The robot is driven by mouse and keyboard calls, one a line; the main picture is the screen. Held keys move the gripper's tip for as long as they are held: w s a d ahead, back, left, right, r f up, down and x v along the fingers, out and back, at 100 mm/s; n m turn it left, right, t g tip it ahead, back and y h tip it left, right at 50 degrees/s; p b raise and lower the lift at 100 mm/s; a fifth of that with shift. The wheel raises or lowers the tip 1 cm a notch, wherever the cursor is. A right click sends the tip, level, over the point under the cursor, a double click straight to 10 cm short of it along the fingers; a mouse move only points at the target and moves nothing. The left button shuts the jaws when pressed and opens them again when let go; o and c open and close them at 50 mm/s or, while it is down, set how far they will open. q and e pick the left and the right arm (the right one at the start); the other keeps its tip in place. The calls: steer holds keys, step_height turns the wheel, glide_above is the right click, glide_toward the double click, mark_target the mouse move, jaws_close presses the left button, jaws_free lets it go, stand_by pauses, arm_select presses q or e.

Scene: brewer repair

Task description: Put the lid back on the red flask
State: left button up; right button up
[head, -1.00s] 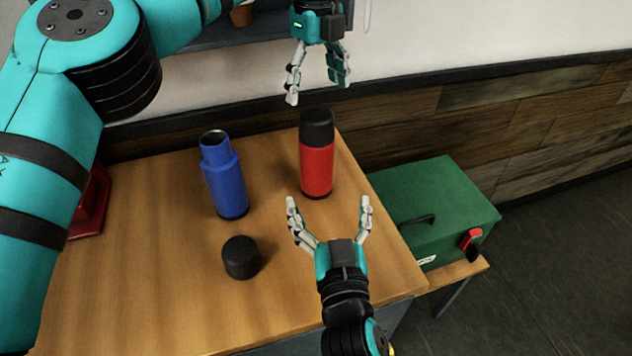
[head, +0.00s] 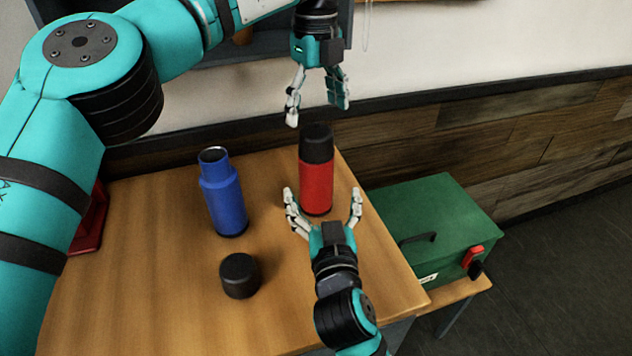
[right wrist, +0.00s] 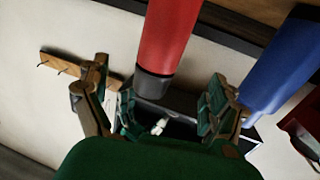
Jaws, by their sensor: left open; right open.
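The red flask (head: 316,186) stands upright at the back right of the wooden table, with a black top (head: 316,143) on it. My left gripper (head: 318,112) is open and empty, pointing down just above the black top. My right gripper (head: 323,209) is open, its fingers on either side of the flask's lower body in the head view; contact cannot be told. In the right wrist view, the red flask (right wrist: 170,35) and its black end (right wrist: 154,86) show between the open fingers. A loose black lid (head: 239,275) lies on the table at the front.
A blue flask (head: 222,192) with an open top stands left of the red flask. A green box (head: 435,225) with a handle and red latch sits on a lower surface to the right. A red object (head: 91,225) is partly hidden behind my left arm. The table's front is mostly clear.

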mark_target(316, 164)
steer(key=w, duration=0.7)
steer(key=w+a, duration=0.1)
steer(key=w, duration=0.2)
steer(key=shift+w+a, duration=0.1)
steer(key=shift+w, duration=0.05)
steer(key=shift+c, duration=0.2)
jaws_close()
arm_select(q)
steer(key=m, duration=1.3)
steer(key=shift+m, duration=0.3)
steer(key=shift+f, duration=3.95)
